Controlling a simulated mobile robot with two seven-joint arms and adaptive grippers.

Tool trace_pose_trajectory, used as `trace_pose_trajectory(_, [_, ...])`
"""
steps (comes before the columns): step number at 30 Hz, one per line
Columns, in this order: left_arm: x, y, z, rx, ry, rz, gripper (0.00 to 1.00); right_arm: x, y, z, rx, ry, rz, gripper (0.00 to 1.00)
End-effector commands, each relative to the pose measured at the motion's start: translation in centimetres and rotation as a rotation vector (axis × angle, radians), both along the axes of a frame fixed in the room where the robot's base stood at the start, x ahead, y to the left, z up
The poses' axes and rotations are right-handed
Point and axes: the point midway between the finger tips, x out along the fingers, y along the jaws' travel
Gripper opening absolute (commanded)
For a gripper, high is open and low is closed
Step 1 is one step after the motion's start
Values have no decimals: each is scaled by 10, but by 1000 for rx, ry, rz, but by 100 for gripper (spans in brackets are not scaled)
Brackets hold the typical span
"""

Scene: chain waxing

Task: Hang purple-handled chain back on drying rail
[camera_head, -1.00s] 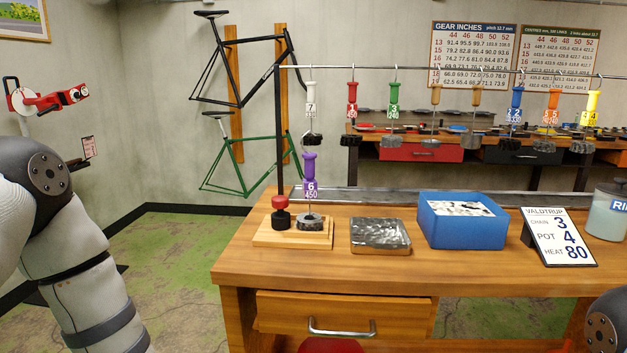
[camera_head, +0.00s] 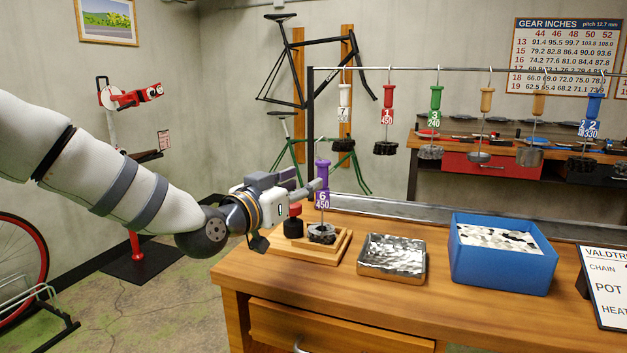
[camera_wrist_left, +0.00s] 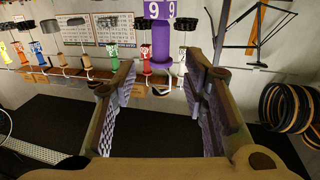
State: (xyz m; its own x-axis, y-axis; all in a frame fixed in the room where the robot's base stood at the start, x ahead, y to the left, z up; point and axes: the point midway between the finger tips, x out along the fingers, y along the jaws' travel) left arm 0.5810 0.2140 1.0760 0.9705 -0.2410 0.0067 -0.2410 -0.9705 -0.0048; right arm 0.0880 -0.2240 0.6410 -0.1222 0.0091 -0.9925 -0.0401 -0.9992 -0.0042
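The purple-handled chain (camera_head: 322,182), tagged 6 450, stands upright on the wooden block (camera_head: 340,250) at the table's left end, its dark chain bundle at the bottom. My left gripper (camera_head: 314,188) comes in from the left at the height of the purple handle. In the left wrist view the left gripper (camera_wrist_left: 160,80) is open. The purple handle (camera_wrist_left: 161,42) shows upside down between its fingers, with a gap on each side. The drying rail (camera_head: 430,69) runs above the back of the table. My right gripper is not in view.
White (camera_head: 345,97), red (camera_head: 387,117) and green (camera_head: 435,98) handled chains hang on the rail with several others. A red-topped knob (camera_head: 295,210) stands beside the purple chain. A metal tray (camera_head: 392,275) and a blue box (camera_head: 490,268) sit to the right.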

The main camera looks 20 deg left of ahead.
Motion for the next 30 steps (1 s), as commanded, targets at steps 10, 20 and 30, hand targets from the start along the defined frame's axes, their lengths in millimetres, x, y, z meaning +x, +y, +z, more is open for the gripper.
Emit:
trace_pose_trajectory(10, [60, -14, -15, -1, 19, 0, 40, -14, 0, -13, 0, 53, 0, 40])
trace_pose_trajectory(20, [91, -23, -9, 0, 13, 0, 40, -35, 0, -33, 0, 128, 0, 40])
trace_pose_trajectory(30, [91, -23, -3, 0, 6, 0, 26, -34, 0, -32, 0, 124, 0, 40])
